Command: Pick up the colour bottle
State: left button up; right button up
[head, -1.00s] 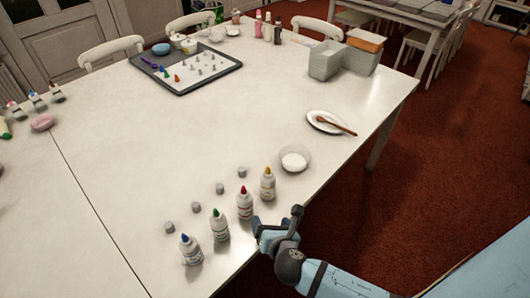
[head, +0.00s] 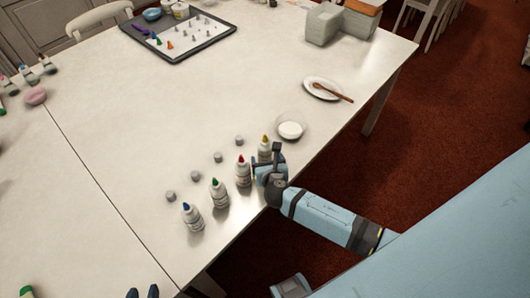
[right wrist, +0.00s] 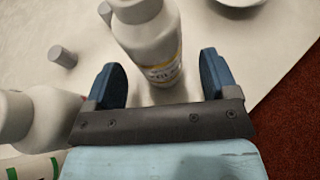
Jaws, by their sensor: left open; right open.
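Several white colour bottles stand upright in a row near the table's front edge: blue-tipped (head: 192,218), green-tipped (head: 219,195), red-tipped (head: 243,172) and yellow-tipped (head: 265,148). My right gripper (head: 266,166) is at the yellow-tipped bottle, partly covering its lower part. In the right wrist view, my open right gripper (right wrist: 160,82) has one finger on each side of this bottle (right wrist: 150,45), with gaps visible. Another white bottle (right wrist: 30,118) stands left of the fingers there. My left gripper (head: 143,292) shows only its dark fingertips at the bottom edge, apart from the bottles.
Small grey caps (head: 195,176) lie behind the bottles. A white bowl (head: 290,128) and a plate with a wooden spoon (head: 320,84) are further right. A tray of piping tips (head: 165,55) stands at the back. The table's middle (head: 120,130) is clear.

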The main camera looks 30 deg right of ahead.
aim_at(266, 160)
pick_arm(q)
jog(key=shift+w+f, duration=0.1)
pick_arm(e)
jog(key=x, duration=0.3)
jog(key=shift+w+f, duration=0.1)
jog(key=shift+w, duration=0.15)
jog(key=shift+c, duration=0.5)
jog(key=c, duration=0.7)
jog(key=shift+o, duration=0.3)
pick_arm(q)
notch_tip(266, 160, up, 3)
jog(key=p, duration=0.2)
jog(key=shift+f+p, duration=0.1)
jog(key=shift+p, duration=0.25)
pick_arm(e)
notch_tip(266, 160, up, 20)
jog(key=shift+r, duration=0.1)
